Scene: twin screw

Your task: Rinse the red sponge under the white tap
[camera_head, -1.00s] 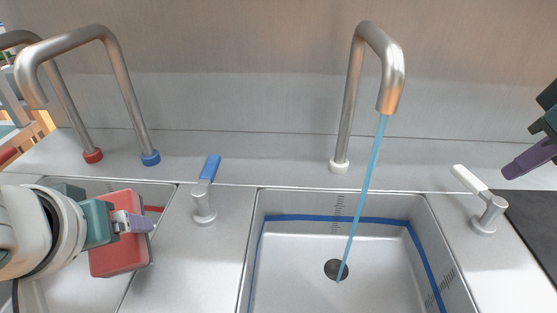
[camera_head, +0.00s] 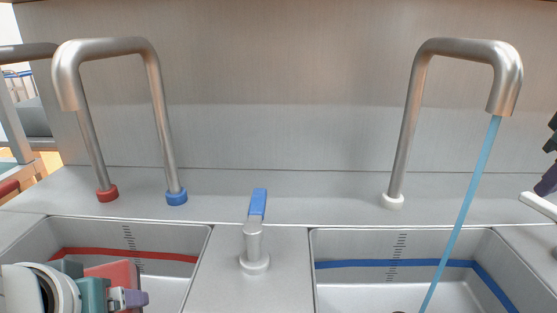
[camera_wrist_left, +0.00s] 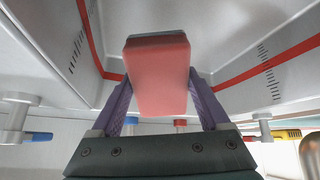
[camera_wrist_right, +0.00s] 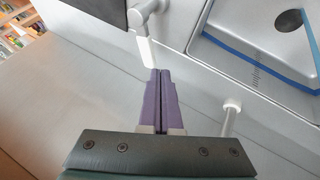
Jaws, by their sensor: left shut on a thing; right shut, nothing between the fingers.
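The red sponge (camera_head: 110,272) is held by my left gripper (camera_head: 134,298) low at the left, over the left basin; it also shows between the purple fingers in the left wrist view (camera_wrist_left: 157,75). The white tap (camera_head: 393,201), a steel spout with a white base ring, stands behind the right basin, and a blue stream of water (camera_head: 461,220) runs from it. The white tap's lever (camera_head: 540,206) is at the right edge. My right gripper (camera_head: 546,184) is partly cut off there, close to the lever; its shut, empty fingers show in the right wrist view (camera_wrist_right: 158,75).
The right basin (camera_head: 395,289) has a blue stripe and the left basin (camera_head: 180,235) a red one. A blue-handled lever (camera_head: 256,235) stands between them. Taps with a red base (camera_head: 107,194) and a blue base (camera_head: 176,197) stand at the back left.

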